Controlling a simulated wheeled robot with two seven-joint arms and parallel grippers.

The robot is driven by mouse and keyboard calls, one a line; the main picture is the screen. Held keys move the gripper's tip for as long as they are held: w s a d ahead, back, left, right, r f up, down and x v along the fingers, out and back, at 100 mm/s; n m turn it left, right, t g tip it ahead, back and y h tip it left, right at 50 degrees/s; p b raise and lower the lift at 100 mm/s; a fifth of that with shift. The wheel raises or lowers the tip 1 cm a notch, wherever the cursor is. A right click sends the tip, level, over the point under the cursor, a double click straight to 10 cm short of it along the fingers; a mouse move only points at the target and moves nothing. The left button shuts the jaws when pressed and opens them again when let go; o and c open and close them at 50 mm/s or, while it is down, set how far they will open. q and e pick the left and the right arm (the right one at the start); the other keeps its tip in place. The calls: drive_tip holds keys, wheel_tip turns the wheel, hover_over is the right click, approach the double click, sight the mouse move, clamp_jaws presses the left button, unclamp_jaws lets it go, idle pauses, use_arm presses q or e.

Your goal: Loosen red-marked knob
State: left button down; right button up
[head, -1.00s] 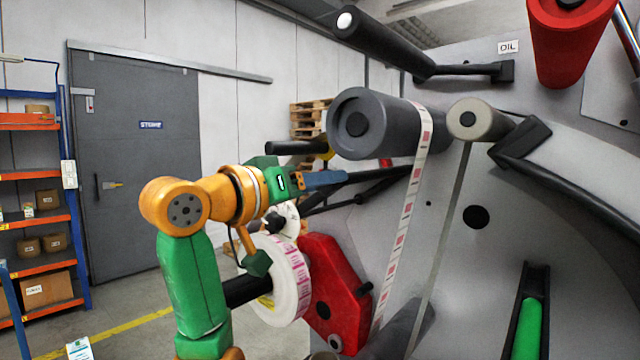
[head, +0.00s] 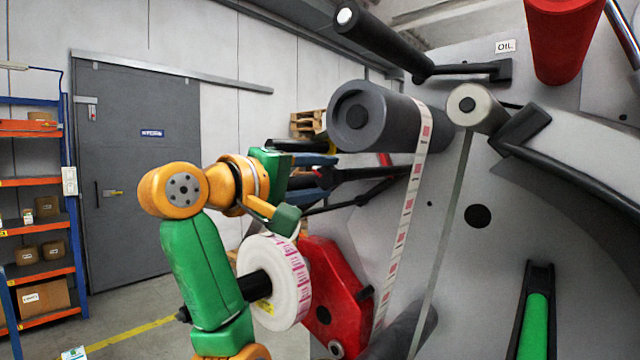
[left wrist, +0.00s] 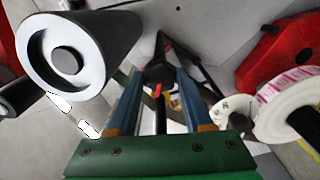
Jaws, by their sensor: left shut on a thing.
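My left gripper (head: 325,170), with blue fingers, reaches in from the left below the large grey roller. In the left wrist view its two fingers (left wrist: 160,78) close on a black knob (left wrist: 158,72). A red mark (left wrist: 158,90) shows on the knob between the fingers. In the head view the knob is mostly hidden by the fingers, with only a bit of dark and red showing at their tips. My right gripper is in neither current view.
The grey roller (head: 385,120) lies just above the gripper. Below are a white label roll (head: 285,290) on a black shaft and a red plate (head: 335,285). A printed label web (head: 408,215) runs down the machine's grey panel (head: 500,250).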

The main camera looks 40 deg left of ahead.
use_arm(q)
drive_tip(key=shift+n+b, duration=0.6)
drive_tip(key=shift+n, duration=1.5)
drive_tip(key=shift+c, duration=1.5)
unclamp_jaws()
drive_tip(key=shift+f, duration=0.1)
drive_tip(key=shift+a, duration=0.1)
drive_tip(key=s+b, duration=0.5)
drive_tip(key=s, duration=0.2)
drive_tip(key=shift+a, duration=0.3)
